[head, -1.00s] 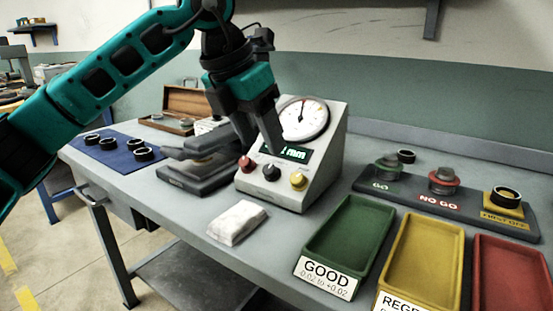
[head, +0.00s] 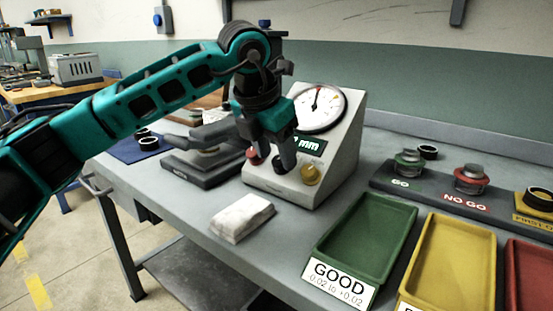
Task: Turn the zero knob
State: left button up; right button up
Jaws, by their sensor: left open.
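The grey gauge box (head: 345,155) stands on the bench with a round dial (head: 318,107) and a small lit display reading mm. Its sloped front carries a red knob (head: 252,155), a black knob (head: 279,166) and a yellow knob (head: 311,175). I cannot read which knob is marked zero. My left gripper (head: 274,159) is open and points down at the front, its fingertips around or just before the black knob, which is partly hidden. I cannot tell whether they touch it. My right gripper is not in view.
A grey measuring stand (head: 190,172) is left of the box. A white cloth (head: 241,217) lies in front. Green (head: 352,250), yellow (head: 450,270) and red (head: 530,270) trays stand at right, with a GO/NO GO gauge rack (head: 440,196) behind. Dark rings lie on a blue mat (head: 125,152).

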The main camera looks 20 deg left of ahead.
pick_arm(q)
jog(key=shift+w+f, duration=0.25)
jog(key=shift+f, duration=0.35)
grip_shut()
